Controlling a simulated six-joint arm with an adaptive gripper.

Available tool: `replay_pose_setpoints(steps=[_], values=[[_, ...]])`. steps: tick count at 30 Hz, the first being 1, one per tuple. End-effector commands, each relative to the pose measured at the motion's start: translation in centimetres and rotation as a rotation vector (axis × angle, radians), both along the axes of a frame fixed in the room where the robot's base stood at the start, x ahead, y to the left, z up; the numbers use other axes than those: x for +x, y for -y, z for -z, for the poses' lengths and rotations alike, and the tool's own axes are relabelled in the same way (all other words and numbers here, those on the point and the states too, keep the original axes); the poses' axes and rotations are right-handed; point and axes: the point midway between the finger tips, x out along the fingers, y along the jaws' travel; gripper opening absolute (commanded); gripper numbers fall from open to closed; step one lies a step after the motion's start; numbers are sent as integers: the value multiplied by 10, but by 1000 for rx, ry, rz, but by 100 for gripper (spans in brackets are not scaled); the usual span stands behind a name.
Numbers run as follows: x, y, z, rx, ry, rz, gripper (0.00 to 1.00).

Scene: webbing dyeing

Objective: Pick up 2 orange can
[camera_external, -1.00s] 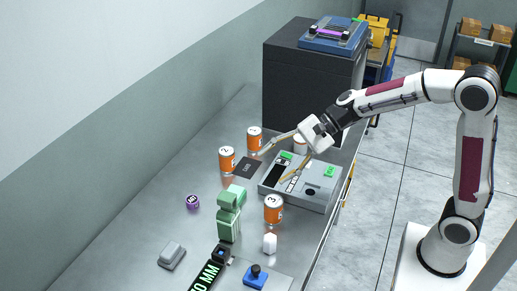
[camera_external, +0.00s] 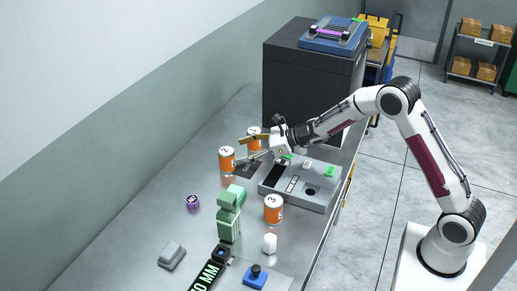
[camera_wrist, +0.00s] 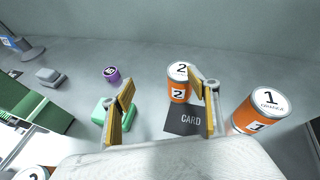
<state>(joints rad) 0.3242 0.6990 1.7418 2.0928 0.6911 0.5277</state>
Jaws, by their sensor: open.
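The orange can marked 2 (camera_external: 227,160) stands upright on the metal bench, left of the dark card. In the wrist view this can (camera_wrist: 179,90) stands just behind the card, partly overlapped by the right finger. My gripper (camera_external: 241,151) is open and empty, its fingers pointing left toward can 2. In the wrist view my gripper's fingers (camera_wrist: 160,88) are spread, with can 2 toward the right finger; contact cannot be told. The orange can marked 1 (camera_wrist: 256,112) stands to the right; in the external view a finger partly covers it (camera_external: 254,132).
A third orange can (camera_external: 273,210) stands near the grey tester (camera_external: 322,198). The dark card (camera_wrist: 184,121) lies before can 2. A green device (camera_external: 228,222) and purple roll (camera_external: 193,202) stand left. A black cabinet (camera_external: 310,85) rises behind. The bench's left side is mostly clear.

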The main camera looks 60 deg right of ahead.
Motion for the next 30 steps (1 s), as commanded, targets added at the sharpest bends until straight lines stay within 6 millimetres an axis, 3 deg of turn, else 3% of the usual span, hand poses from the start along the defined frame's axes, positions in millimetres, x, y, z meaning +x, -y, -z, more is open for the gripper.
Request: replay_pose_setpoints(steps=[4, 9, 22, 30], values=[[10, 22, 24, 71, -21, 85, 60], [15, 34, 34, 108, -29, 131, 60], [16, 34, 35, 110, -29, 134, 60], [31, 30, 42, 110, -30, 133, 60]])
